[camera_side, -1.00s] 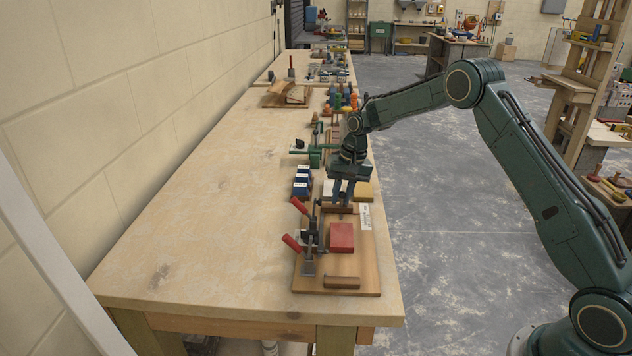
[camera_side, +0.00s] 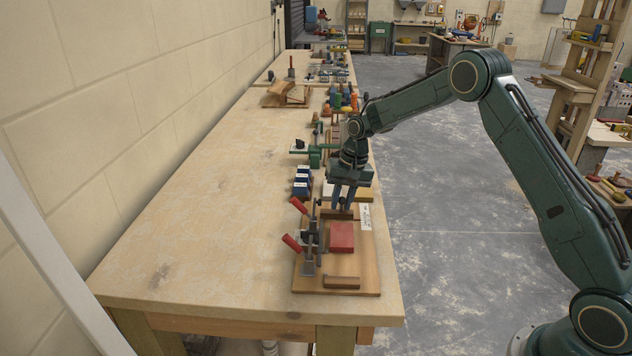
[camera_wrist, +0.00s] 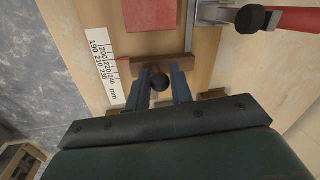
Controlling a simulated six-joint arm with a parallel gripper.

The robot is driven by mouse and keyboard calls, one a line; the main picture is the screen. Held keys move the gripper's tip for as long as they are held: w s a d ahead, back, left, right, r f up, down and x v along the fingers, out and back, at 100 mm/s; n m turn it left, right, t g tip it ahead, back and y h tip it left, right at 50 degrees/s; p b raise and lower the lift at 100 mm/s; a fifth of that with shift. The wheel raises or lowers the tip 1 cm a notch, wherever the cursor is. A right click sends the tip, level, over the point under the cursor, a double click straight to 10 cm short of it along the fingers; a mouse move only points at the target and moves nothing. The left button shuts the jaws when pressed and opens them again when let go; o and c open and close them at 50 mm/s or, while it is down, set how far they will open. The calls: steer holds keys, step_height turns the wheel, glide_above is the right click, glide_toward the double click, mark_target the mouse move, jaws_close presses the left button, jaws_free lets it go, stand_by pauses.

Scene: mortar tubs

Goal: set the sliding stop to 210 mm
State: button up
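The sliding stop is a brown wooden bar (camera_wrist: 180,66) with a round black knob (camera_wrist: 159,82); it also shows in the side view (camera_side: 338,214), lying across the wooden jig board (camera_side: 312,281). My gripper (camera_wrist: 160,78) has one finger on each side of the knob, close against it; its fingers point down at the stop in the side view (camera_side: 342,206). A white mm scale (camera_wrist: 106,68) lies left of the stop in the wrist view, with marks from 190 upward. A small red pointer (camera_wrist: 123,59) at the bar's left end lies by the scale; its exact reading is unclear.
A red block (camera_side: 342,237) sits on the board between the stop and a fixed wooden bar (camera_side: 341,282). Toggle clamps with red handles (camera_side: 292,243) stand at the board's left. Blue boxes (camera_side: 301,186) stand behind. The left of the bench (camera_side: 200,220) is clear.

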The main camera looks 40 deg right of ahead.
steer(key=shift+r, duration=0.1)
stand_by(0.3)
step_height(320, 180, up, 13)
steer(key=s+d, duration=0.1)
steer(key=d, duration=0.1)
steer(key=shift+s+r, duration=0.2)
steer(key=shift+s, duration=0.05)
steer(key=shift+r, duration=0.1)
stand_by(0.5)
